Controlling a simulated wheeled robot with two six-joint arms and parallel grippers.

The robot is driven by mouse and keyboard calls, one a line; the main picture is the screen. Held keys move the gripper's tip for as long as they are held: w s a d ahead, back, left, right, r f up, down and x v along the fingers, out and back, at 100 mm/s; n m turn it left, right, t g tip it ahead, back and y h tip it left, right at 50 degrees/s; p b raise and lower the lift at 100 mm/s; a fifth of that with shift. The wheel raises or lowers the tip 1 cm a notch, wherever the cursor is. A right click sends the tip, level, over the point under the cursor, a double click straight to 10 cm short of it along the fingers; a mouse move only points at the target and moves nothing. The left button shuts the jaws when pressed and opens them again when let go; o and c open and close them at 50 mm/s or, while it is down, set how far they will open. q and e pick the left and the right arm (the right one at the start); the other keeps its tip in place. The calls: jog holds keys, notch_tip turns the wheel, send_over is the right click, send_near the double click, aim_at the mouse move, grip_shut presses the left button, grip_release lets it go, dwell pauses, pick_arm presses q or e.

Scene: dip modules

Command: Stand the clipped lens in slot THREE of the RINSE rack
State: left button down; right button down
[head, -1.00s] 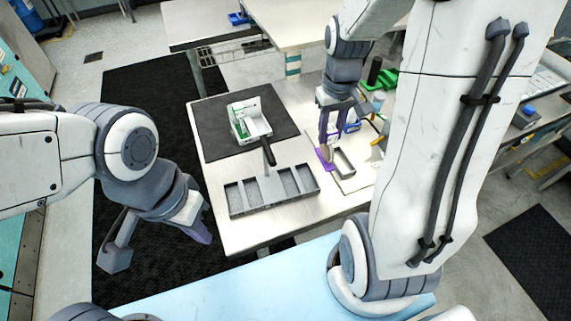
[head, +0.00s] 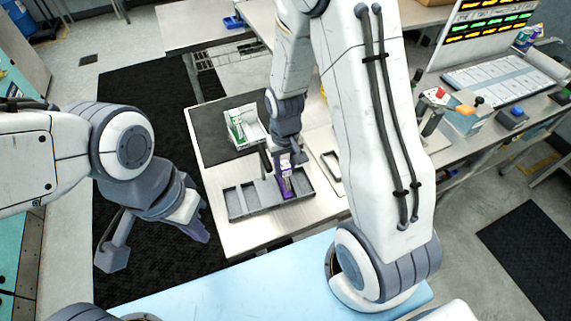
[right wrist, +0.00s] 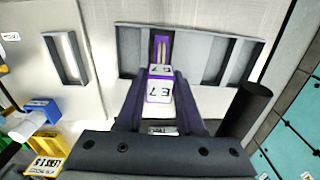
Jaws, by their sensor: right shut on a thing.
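My right gripper (head: 289,165) is shut on the clipped lens, a purple and white piece (head: 286,178) that is upright at the rack. In the right wrist view the piece (right wrist: 160,84) carries the label E7 between the dark fingers (right wrist: 160,100). Its purple far end lies over the second compartment from that view's left. The grey compartmented rack (head: 248,214) also shows in the right wrist view (right wrist: 205,28). No slot numbers are readable, and I cannot tell whether the piece touches the slot floor. My left gripper (head: 197,222) hangs empty left of the table; its opening is unclear.
A black post (head: 264,160) stands behind the rack, close to my right gripper. A white tray with green parts (head: 244,128) sits on the dark mat (head: 212,127). A small open grey frame (head: 329,166) lies right of the rack. The table front is clear.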

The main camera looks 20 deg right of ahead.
jog(key=shift+f, duration=0.15)
jog(key=c, duration=0.5)
grip_release()
